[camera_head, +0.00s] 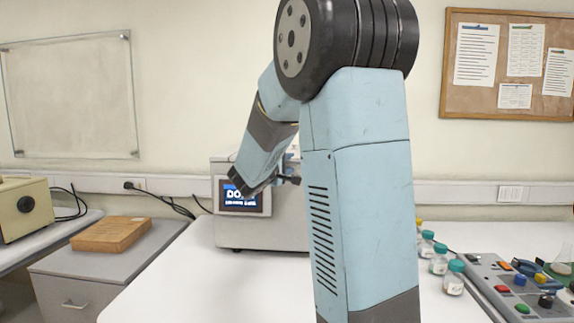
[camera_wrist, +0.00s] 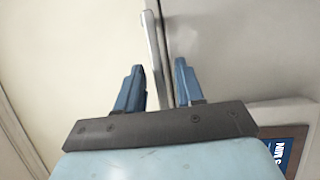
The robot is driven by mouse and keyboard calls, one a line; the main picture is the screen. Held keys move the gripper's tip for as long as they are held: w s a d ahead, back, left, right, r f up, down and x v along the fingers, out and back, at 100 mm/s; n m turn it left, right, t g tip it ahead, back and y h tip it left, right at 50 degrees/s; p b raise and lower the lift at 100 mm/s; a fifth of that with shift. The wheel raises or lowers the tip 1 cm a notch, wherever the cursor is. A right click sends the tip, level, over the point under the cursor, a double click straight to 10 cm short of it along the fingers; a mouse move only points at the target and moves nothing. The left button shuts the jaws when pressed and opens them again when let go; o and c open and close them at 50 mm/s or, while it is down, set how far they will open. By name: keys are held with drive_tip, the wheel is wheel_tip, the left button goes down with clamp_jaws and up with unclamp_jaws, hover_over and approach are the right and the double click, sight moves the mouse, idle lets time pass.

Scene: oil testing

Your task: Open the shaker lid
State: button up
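The shaker appears to be the grey box-shaped machine (camera_head: 262,233) with a lit blue screen (camera_head: 239,196), on the white table behind my arm. My arm hides much of its top and right side. In the wrist view, a grey panel (camera_wrist: 240,60), apparently the lid, fills the right, with the screen (camera_wrist: 291,150) at lower right. A pale bar (camera_wrist: 152,40), apparently a handle, runs along the panel's left edge. My gripper (camera_wrist: 159,64) is open, with one blue finger on each side of the bar. I cannot tell whether either finger touches it.
Several teal- or yellow-capped jars (camera_head: 439,262) and a grey control panel with coloured buttons (camera_head: 520,287) stand at right. A wooden block (camera_head: 111,234) lies on a grey cabinet (camera_head: 85,279) at left. The table's front left (camera_head: 185,285) is clear.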

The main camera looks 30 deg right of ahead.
drive_tip(key=shift+c, duration=0.2)
drive_tip(key=shift+s, duration=0.1)
clamp_jaws()
idle(1.0)
